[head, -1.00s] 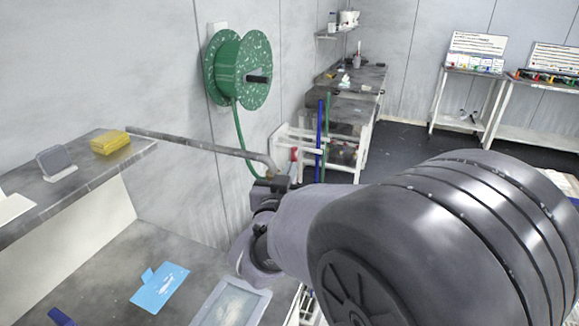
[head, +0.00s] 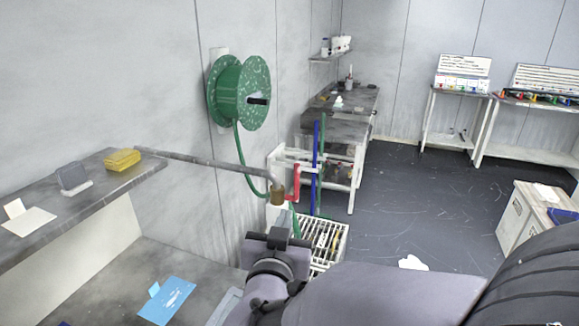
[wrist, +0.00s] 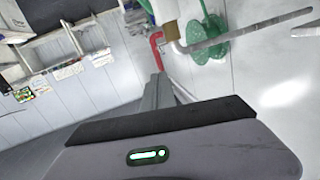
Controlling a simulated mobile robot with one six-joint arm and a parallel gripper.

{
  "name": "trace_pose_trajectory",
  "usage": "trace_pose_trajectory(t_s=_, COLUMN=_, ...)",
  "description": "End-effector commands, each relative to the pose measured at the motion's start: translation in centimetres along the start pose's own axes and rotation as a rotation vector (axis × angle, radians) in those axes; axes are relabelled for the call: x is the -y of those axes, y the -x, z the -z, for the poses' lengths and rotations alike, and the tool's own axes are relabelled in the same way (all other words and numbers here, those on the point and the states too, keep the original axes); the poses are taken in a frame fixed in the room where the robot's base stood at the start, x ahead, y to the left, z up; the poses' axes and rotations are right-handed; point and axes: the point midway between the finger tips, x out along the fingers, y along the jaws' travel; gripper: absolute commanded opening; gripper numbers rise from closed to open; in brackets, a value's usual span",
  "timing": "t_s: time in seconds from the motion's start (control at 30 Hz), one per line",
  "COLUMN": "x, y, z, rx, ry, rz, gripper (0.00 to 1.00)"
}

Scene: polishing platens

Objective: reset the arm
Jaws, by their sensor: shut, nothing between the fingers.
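My gripper (head: 278,236) is in the lower middle of the head view, below the brass end of the wall pipe. In the wrist view my gripper (wrist: 157,88) points away from the camera, its fingers together and nothing seen between them. The pipe (head: 205,160) runs out from the wall to a brass fitting (head: 277,195) with a red lever (head: 294,183) beside it. The fitting also shows in the wrist view (wrist: 173,31), beyond the fingers. I cannot tell the exact gap between them.
A green hose reel (head: 239,92) hangs on the wall. A shelf (head: 85,200) at left holds a yellow sponge (head: 122,159). A blue sheet (head: 167,300) lies on the lower counter. A slatted white rack (head: 325,240) stands behind my gripper. Open floor (head: 420,200) lies to the right.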

Motion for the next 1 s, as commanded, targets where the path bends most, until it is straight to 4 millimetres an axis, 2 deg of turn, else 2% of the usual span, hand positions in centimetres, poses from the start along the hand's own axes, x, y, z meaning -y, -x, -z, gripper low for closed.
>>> trace_pose_trajectory(t_s=0.07, x=-1.2, y=0.1, z=0.9, rx=0.096, ry=-0.124, rz=0.062, gripper=0.0)
trace_pose_trajectory(t_s=0.17, x=-2.9, y=2.5, z=1.1, rx=0.3, ry=-0.256, rz=0.176, gripper=0.0)
trace_pose_trajectory(t_s=0.27, x=-5.5, y=7.5, z=-0.1, rx=0.528, ry=-0.303, rz=0.224, gripper=0.0)
trace_pose_trajectory(t_s=0.4, x=-10.7, y=15.7, z=-3.3, rx=0.807, ry=-0.308, rz=0.142, gripper=0.0)
trace_pose_trajectory(t_s=0.5, x=-13.4, y=19.9, z=-4.9, rx=0.929, ry=-0.318, rz=0.053, gripper=0.0)
trace_pose_trajectory(t_s=0.53, x=-13.9, y=20.7, z=-5.2, rx=0.953, ry=-0.322, rz=0.033, gripper=0.0)
trace_pose_trajectory(t_s=0.6, x=-14.6, y=21.9, z=-5.7, rx=0.987, ry=-0.328, rz=0.004, gripper=0.0)
trace_pose_trajectory(t_s=0.67, x=-14.8, y=22.3, z=-5.9, rx=0.998, ry=-0.328, rz=-0.005, gripper=0.0)
trace_pose_trajectory(t_s=1.0, x=-14.7, y=22.2, z=-5.9, rx=1.0, ry=-0.328, rz=-0.002, gripper=0.0)
